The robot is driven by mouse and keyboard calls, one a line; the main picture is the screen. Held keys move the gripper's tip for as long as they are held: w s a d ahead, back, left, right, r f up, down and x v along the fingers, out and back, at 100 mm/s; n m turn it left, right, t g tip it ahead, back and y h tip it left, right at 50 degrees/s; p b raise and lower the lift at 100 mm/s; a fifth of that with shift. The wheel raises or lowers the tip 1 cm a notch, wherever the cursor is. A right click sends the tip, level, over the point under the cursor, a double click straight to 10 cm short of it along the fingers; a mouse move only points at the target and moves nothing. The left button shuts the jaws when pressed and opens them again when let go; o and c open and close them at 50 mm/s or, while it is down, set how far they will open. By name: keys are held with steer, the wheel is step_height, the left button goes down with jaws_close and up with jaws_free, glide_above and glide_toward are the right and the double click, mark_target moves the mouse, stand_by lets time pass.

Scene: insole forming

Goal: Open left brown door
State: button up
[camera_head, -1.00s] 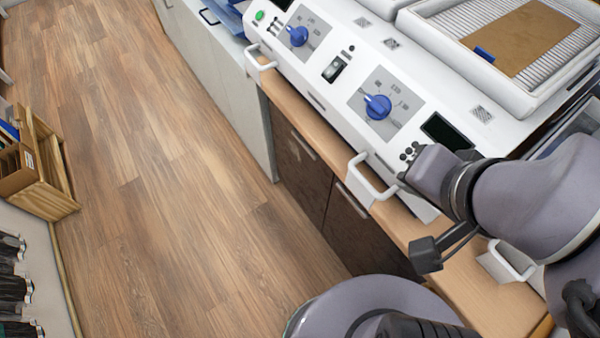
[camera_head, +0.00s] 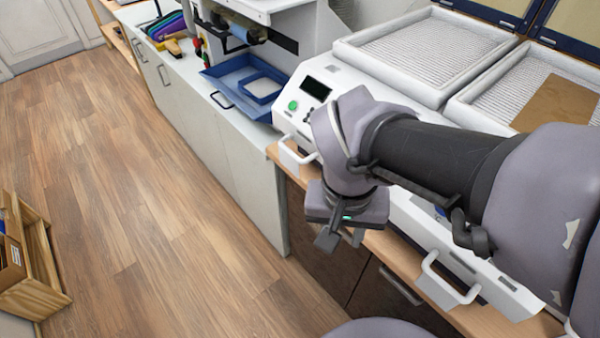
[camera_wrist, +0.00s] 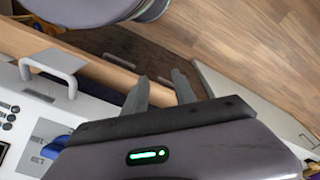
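The left brown door (camera_head: 318,258) is a dark panel under the wooden counter edge in the head view, partly hidden behind my gripper. It looks shut, and its handle is hidden there. My gripper (camera_head: 342,241) points down in front of the counter edge, at the upper part of this door. In the wrist view my gripper (camera_wrist: 160,84) has its two grey fingers apart with a gap between them. Dark brown door surface (camera_wrist: 120,45) shows beyond the fingers, but I cannot tell whether they touch the handle.
The right brown door (camera_head: 375,300) has a silver bar handle (camera_head: 401,287). White machine handles (camera_head: 448,280) stick out above the counter. A light grey cabinet (camera_head: 225,150) stands left of the brown doors. The wooden floor (camera_head: 150,220) in front is clear.

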steer(key=w+a+f+n+t+h, duration=0.3)
steer(key=a+f+h, duration=0.1)
steer(key=f, duration=0.5)
steer(key=w+a+f+n+t+h, duration=0.2)
steer(key=a+f+n+t+h, duration=0.15)
steer(key=f, duration=0.45)
steer(key=w+a+f+n+t+h, duration=0.2)
steer(key=w+a+f+n+h, duration=0.15)
steer(key=f, duration=0.55)
steer(key=s+d+b+x, duration=0.1)
steer(key=b+x, duration=0.1)
steer(key=x, duration=1.5)
steer(key=shift+r+h+b, duration=0.3)
steer(key=shift+h+b, duration=0.1)
jaws_close()
